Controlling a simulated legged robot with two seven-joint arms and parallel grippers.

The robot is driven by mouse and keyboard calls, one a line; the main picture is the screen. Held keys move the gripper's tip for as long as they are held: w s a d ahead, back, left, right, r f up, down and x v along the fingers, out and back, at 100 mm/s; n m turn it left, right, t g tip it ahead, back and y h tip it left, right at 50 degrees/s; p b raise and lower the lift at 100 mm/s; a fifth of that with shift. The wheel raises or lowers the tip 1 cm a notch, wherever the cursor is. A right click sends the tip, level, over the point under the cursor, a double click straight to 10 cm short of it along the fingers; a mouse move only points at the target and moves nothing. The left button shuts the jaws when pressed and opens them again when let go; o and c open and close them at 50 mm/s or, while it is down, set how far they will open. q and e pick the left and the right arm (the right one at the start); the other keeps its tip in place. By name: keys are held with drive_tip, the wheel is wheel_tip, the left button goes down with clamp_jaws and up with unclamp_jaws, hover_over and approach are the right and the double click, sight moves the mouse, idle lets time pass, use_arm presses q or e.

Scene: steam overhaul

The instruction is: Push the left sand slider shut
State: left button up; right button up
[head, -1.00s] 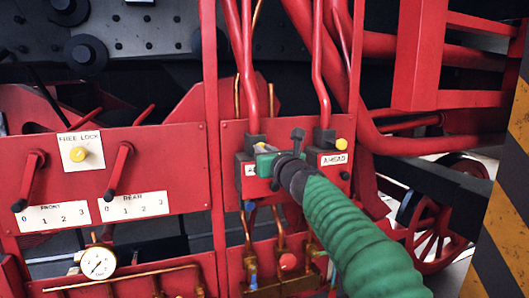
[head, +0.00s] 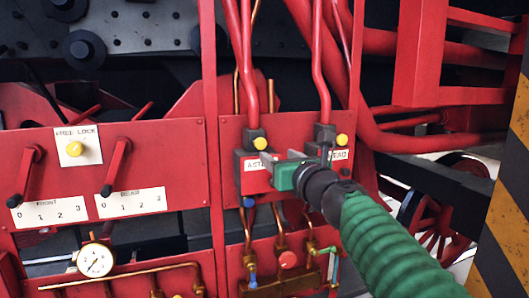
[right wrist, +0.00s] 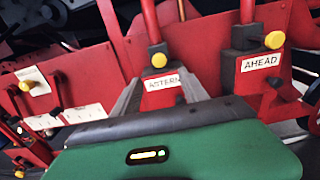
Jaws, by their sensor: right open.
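The left sand slider has a yellow knob (head: 260,143) on a dark block above the ASTERN plate (head: 254,164). In the right wrist view its yellow knob (right wrist: 158,60) sits close against the block. The right slider's knob (right wrist: 274,40), above the AHEAD plate (right wrist: 260,62), stands out to the right of its block. My right gripper (head: 276,162) is open and empty, just below and right of the left knob, apart from it. In the right wrist view the ASTERN plate shows between the fingers. My left gripper is not in view.
Red pipes (head: 319,65) rise from both slider blocks. To the left is a red panel with two levers (head: 118,165) and a yellow FREE LOCK button (head: 74,149). A pressure gauge (head: 95,260) and copper pipes lie below. A striped post (head: 508,215) stands at the right.

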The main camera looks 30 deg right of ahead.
drive_tip(key=b+v, duration=0.5)
drive_tip(key=shift+s+f+b, duration=0.1)
drive_tip(key=shift+s+b, duration=0.25)
drive_tip(key=shift+s, duration=0.1)
drive_tip(key=shift+s, duration=0.1)
